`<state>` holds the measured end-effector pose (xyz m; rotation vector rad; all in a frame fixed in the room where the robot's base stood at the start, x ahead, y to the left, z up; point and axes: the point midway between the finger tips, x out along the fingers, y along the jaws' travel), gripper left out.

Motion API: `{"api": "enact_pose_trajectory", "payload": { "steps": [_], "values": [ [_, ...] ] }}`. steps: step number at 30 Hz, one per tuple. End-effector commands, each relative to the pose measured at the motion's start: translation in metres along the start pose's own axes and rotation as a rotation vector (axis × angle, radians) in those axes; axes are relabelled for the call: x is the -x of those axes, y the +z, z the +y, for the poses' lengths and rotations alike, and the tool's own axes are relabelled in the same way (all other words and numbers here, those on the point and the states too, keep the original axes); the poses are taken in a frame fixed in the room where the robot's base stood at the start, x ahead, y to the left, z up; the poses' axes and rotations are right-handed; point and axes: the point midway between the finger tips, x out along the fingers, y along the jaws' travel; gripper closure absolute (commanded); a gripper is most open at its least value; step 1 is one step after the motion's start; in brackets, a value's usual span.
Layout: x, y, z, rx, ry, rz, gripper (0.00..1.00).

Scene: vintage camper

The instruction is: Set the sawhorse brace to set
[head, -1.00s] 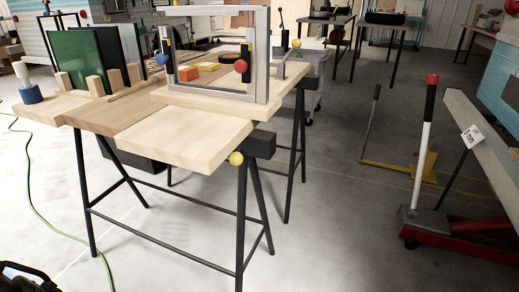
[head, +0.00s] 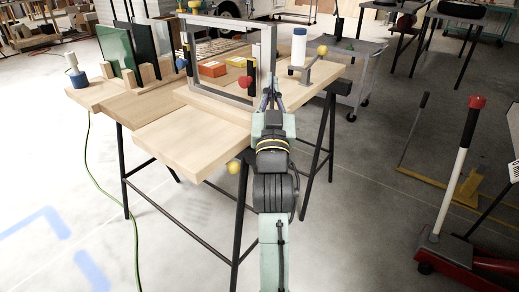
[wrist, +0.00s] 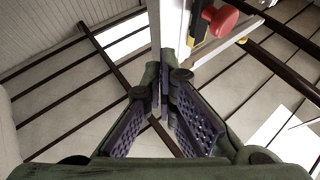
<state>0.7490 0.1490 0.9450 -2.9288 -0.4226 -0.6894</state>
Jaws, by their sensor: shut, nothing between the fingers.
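The sawhorse (head: 237,225) has thin dark legs and stands under the front of the wooden worktop. A yellow ball knob (head: 233,167) sits at its top, just under the worktop edge; I cannot tell its setting. A second yellow knob (head: 322,50) tops a grey lever at the worktop's right side. My gripper (head: 270,78) points up in front of the frame's right post, above and right of the lower knob. It is shut and empty; its fingers (wrist: 157,85) meet in the wrist view. Neither yellow knob shows clearly as held.
A pale upright frame (head: 262,55) with a red knob (head: 245,81) stands on the worktop (head: 180,145), close to my fingers; the red knob shows in the wrist view (wrist: 222,20). Green panels (head: 117,57) stand left. A red floor jack (head: 445,258) is right. Floor between is clear.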

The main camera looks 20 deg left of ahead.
Motion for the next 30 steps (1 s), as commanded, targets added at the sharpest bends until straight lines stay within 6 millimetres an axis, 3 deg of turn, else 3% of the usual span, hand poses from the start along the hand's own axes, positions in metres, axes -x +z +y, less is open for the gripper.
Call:
{"api": "enact_pose_trajectory", "payload": {
  "steps": [1,7,9,12,17,22,26,30],
  "values": [
    [-0.006,0.009,0.038,0.012,0.075,-0.044,1.00],
    [0.008,0.041,0.179,0.022,0.356,-0.051,1.00],
    [0.015,0.040,0.202,0.022,0.387,0.024,1.00],
    [0.022,0.036,0.214,0.027,0.372,0.134,1.00],
    [0.033,0.034,0.202,0.033,0.245,0.290,1.00],
    [0.048,0.046,0.162,0.018,0.012,0.387,1.00],
    [0.067,0.070,0.123,-0.014,-0.203,0.397,1.00],
    [0.098,0.106,0.080,-0.074,-0.449,0.347,1.00]
  ]
}}
